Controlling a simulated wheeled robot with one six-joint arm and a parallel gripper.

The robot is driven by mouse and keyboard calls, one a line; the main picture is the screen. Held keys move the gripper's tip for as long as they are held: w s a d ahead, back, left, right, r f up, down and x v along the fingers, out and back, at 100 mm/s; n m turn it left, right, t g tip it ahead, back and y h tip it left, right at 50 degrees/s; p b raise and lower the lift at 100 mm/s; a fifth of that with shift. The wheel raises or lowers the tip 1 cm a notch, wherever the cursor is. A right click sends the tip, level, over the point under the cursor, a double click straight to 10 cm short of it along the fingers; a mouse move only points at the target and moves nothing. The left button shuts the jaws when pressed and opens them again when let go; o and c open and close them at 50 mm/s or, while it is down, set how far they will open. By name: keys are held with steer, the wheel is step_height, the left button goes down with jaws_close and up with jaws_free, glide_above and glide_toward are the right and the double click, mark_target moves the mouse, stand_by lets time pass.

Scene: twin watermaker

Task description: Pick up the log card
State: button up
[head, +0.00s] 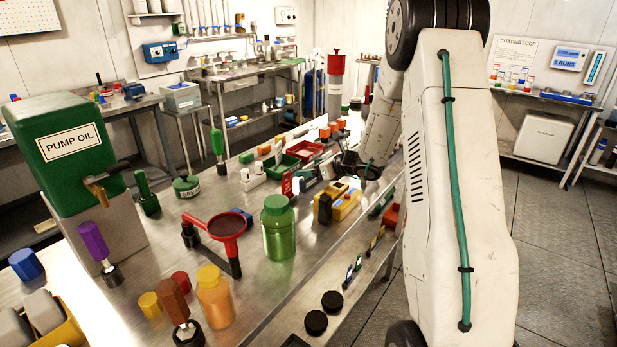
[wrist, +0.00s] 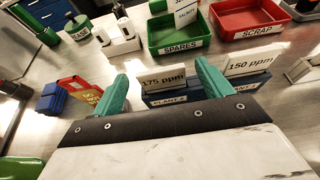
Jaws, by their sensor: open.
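No card in view is clearly marked as the log card. In the wrist view, a white card reading "175 ppm" (wrist: 163,80) stands in a blue holder labelled "PLANT A" (wrist: 168,99). A second white card reading "150 ppm" (wrist: 250,64) stands in another blue holder to its right, its label partly hidden. My gripper (wrist: 162,76) is open, its teal fingers spread on either side of the 175 ppm card in the picture; nothing shows between them as held. My gripper's body hides the lower part of the holders. In the head view, my gripper (head: 318,172) is over the bench, small and partly hidden.
A green "SPARES" tray (wrist: 152,40) and a red "SCRAP" tray (wrist: 222,27) lie beyond the cards. A red sign (wrist: 80,88) and a blue block (wrist: 52,98) stand left. In the head view, a green jar (head: 278,232) and a yellow block (head: 345,205) stand nearer.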

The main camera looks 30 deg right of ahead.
mark_target(309, 167)
steer(key=x, duration=0.3)
steer(key=shift+w+a+f, duration=0.1)
steer(key=shift+w+f, duration=0.1)
steer(key=shift+w, duration=0.15)
steer(key=c, duration=1.1)
steer(key=shift+o, duration=0.2)
